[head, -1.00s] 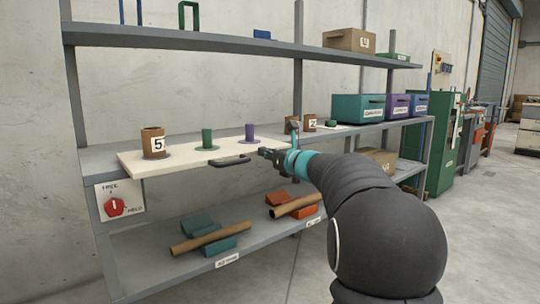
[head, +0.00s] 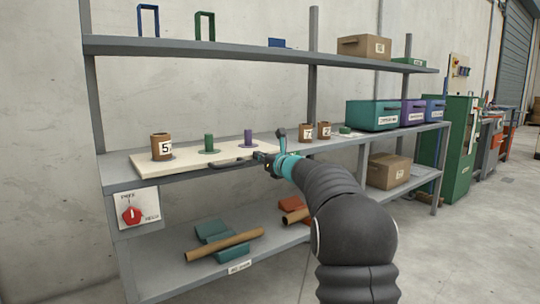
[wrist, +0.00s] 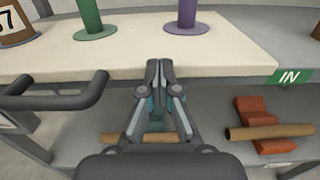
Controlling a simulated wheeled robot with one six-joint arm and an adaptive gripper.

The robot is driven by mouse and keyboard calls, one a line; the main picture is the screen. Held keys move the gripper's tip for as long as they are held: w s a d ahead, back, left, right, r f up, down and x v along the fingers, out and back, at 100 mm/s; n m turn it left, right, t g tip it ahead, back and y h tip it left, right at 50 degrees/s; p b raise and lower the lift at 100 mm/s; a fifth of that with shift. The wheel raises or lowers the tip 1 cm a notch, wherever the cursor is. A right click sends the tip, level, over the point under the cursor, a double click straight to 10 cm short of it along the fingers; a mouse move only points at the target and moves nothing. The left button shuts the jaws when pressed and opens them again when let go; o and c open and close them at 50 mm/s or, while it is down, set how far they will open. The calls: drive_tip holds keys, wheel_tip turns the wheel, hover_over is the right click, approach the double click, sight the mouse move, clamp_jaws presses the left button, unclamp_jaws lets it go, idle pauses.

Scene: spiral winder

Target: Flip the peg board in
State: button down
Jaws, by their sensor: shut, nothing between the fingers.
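The cream peg board (head: 225,166) lies flat on the middle shelf. My gripper (wrist: 164,66) is shut and empty. Its tips are at the board's front edge, to the right of the handle and below the purple peg in the wrist view; I cannot tell whether they touch. In the head view my gripper (head: 266,161) partly covers the board's right part.
A green IN label (wrist: 289,77) is on the shelf edge. A red knob (head: 131,215) is on a white plate at left. Brown tubes (head: 224,244) lie on the lower shelf. Boxes (head: 375,114) stand at right.

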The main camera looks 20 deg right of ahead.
drive_tip(key=shift+p+x, duration=0.75)
drive_tip(key=shift+x, duration=1.45)
drive_tip(key=shift+r, duration=0.15)
drive_tip(key=shift+s, duration=0.15)
drive_tip(key=b+v, duration=0.2)
drive_tip(key=v, duration=1.1)
drive_tip(key=shift+s+d+b, duration=0.2)
drive_tip(key=shift+s+b, duration=0.15)
drive_tip(key=shift+b, duration=0.05)
